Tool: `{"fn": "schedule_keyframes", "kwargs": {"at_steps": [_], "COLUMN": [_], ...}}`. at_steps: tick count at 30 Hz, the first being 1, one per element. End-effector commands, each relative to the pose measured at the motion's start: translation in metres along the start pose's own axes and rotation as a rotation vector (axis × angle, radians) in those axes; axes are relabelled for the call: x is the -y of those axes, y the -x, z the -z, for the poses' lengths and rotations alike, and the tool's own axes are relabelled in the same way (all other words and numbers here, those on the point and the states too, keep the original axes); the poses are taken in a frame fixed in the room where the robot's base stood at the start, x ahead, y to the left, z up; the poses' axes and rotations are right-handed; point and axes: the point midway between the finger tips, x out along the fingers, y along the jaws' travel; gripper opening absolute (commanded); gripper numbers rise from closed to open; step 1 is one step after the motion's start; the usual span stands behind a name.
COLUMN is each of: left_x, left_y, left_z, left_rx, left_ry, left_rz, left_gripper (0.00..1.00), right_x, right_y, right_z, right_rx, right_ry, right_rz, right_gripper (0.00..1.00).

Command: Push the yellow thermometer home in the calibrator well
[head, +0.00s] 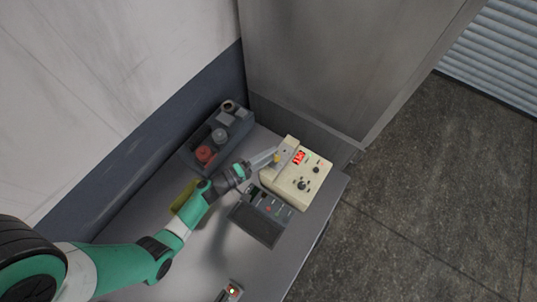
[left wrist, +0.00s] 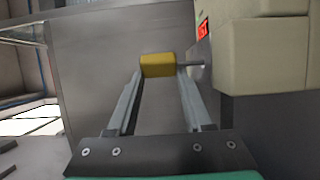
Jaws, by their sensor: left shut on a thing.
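The yellow thermometer (left wrist: 157,65) is held between the fingertips of my left gripper (left wrist: 160,72), which is shut on it. Its thin metal stem points right, toward the grey metal plate on the side of the cream calibrator (left wrist: 262,55). The stem's tip meets the plate's edge; how deep it sits in the well I cannot tell. In the head view my left gripper (head: 272,157) is at the left side of the calibrator (head: 311,180), which has a lit red display. A little yellow shows at the fingertips. My right gripper is not in view.
A dark crate (head: 190,161) with red and grey round items stands at the back left. A dark panel device (head: 262,223) lies in front of the calibrator. A yellow object (head: 184,197) is partly behind my arm. A small device with a red light (head: 232,291) is at the front.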

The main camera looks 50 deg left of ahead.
Motion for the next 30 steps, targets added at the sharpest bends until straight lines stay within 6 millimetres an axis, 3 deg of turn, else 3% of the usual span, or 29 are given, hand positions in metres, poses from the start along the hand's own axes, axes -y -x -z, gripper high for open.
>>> {"fn": "schedule_keyframes", "kwargs": {"at_steps": [30], "left_x": [0.015], "left_y": [0.000], "left_z": [0.000], "left_rx": [0.000], "left_ry": [0.000], "left_rz": [-0.001], "left_gripper": [0.00], "right_x": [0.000], "right_y": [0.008], "right_z": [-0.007], "right_rx": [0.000], "right_ry": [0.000], "right_rz": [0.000], "right_gripper": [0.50]}}
